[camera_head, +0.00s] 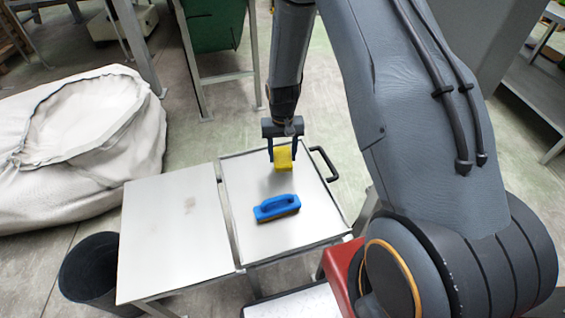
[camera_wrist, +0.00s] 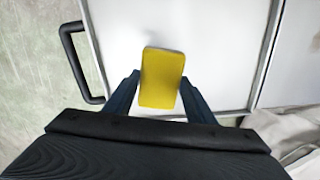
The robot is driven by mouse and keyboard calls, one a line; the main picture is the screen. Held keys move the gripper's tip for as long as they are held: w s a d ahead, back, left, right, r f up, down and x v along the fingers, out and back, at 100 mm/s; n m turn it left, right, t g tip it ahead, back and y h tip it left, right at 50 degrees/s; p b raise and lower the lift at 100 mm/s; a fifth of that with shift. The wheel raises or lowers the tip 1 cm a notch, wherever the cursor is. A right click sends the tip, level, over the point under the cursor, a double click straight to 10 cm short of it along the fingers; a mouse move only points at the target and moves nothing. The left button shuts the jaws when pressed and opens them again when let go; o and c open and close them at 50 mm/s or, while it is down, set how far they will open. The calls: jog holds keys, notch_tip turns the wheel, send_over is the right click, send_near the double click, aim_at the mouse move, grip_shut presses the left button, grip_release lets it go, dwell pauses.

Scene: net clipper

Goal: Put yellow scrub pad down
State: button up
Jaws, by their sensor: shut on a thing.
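The yellow scrub pad (camera_head: 283,159) is between the two fingers of my gripper (camera_head: 283,152) in the head view, over the far part of the metal cart top (camera_head: 245,178). The pad also shows in the wrist view (camera_wrist: 162,78), with my gripper's dark fingers (camera_wrist: 160,100) on either side of it. My gripper is shut on the pad. I cannot tell whether the pad's underside touches the cart top or hangs just above it.
A blue brush (camera_head: 276,207) lies on the cart top, nearer than the pad. A bare pale table (camera_head: 175,235) adjoins on the left. A black bin (camera_head: 92,268) and a large white sack (camera_head: 80,145) stand farther left. The cart's black handle (camera_head: 325,163) sticks out at right.

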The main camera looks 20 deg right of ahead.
aim_at(283, 156)
jog(key=shift+f, duration=2)
jog(key=shift+f, duration=0.15)
jog(key=o, duration=1.1)
